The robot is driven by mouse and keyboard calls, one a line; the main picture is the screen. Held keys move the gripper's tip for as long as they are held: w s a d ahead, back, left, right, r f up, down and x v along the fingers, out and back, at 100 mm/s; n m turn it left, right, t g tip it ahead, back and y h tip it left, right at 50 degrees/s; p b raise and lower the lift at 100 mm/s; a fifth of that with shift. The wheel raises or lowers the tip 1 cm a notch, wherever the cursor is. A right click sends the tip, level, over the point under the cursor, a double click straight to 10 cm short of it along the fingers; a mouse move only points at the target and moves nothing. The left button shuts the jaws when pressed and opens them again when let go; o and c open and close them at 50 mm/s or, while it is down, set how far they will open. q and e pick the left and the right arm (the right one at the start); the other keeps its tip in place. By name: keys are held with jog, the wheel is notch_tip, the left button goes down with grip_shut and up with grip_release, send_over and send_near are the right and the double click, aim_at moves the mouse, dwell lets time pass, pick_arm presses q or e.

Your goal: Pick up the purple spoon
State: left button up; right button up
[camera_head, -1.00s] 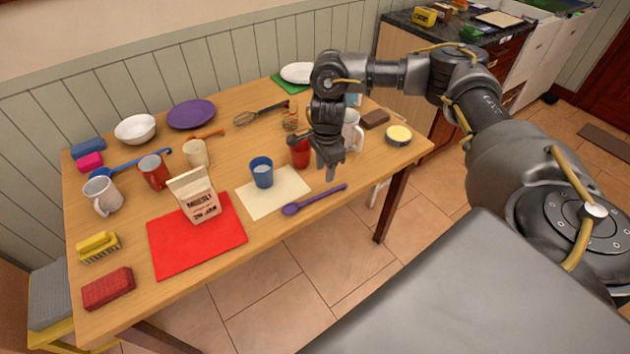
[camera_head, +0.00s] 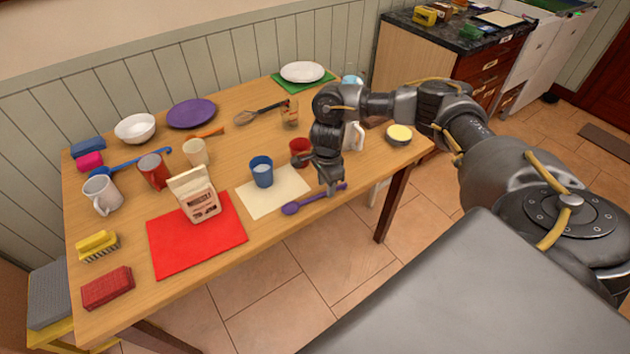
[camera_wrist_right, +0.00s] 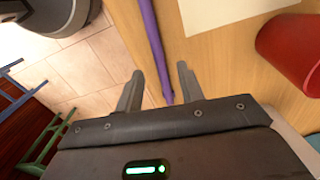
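The purple spoon (camera_head: 307,203) lies at the front edge of the wooden table, its bowl to the left beside the cream sheet. In the right wrist view the spoon's purple handle (camera_wrist_right: 152,42) runs down between the two fingers. My right gripper (camera_head: 330,188) is over the handle, fingers pointing down. In the wrist view the right gripper (camera_wrist_right: 158,84) is open, with a finger on each side of the handle and gaps beside it. Whether the fingertips touch the table cannot be told. My left gripper is not in view.
A red cup (camera_head: 299,150) stands close behind my right gripper. A blue cup (camera_head: 261,172) stands on the cream sheet (camera_head: 291,190). A white mug (camera_head: 354,136) is behind the right arm. The table's front edge is close to the spoon, with open floor beyond.

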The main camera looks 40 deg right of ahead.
jog(key=shift+f, duration=1.15)
grip_shut()
jog(key=shift+w+r+b, duration=0.1)
jog(key=shift+r+b, duration=0.25)
jog(key=shift+r, duration=0.2)
jog(key=s+a+r, duration=0.9)
jog(key=a+r, duration=0.1)
jog(key=r, duration=0.2)
jog(key=shift+s+a, duration=0.2)
